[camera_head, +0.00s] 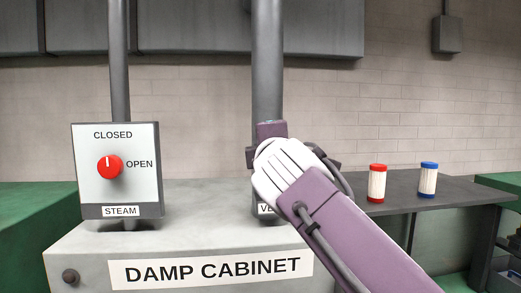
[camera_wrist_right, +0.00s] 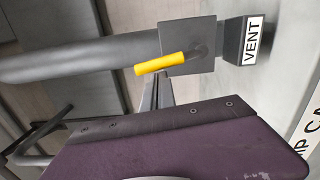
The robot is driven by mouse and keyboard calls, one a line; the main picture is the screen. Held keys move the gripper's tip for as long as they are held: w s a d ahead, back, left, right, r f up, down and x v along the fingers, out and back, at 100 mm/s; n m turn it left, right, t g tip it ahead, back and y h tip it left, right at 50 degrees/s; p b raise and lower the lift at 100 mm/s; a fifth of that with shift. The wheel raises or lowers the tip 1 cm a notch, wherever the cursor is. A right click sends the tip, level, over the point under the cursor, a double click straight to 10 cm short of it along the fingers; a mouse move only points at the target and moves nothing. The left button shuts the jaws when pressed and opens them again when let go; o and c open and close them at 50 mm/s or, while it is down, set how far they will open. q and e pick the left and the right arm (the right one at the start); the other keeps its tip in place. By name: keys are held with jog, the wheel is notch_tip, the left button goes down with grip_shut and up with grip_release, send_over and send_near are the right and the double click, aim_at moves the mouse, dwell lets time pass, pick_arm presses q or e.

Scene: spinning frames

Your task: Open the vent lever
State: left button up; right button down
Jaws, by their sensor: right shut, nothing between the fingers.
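The vent lever has a yellow handle (camera_wrist_right: 160,64) on a grey square plate (camera_wrist_right: 202,62), seen in the right wrist view. The plate sits by the grey pipe, next to a block with a VENT label (camera_wrist_right: 252,40). My right gripper (camera_wrist_right: 156,92) is shut and empty, its narrow dark fingers pointing up toward the yellow handle. The tips are close to the handle; I cannot tell whether they touch. In the head view my right arm covers the lever, and only part of the vent label (camera_head: 265,209) shows. My left gripper is not in view.
The damp cabinet (camera_head: 75,240) carries a steam panel (camera_head: 145,170) with a red knob (camera_head: 109,167) at left. Two pipes rise behind. A dark side table (camera_head: 460,190) at right holds a red-capped jar (camera_head: 377,183) and a blue-capped jar (camera_head: 428,180).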

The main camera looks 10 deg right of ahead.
jog(key=shift+d+r+m, duration=0.15)
jog(key=shift+d+m, duration=0.4)
jog(key=shift+m, duration=0.25)
jog(key=shift+w, duration=0.1)
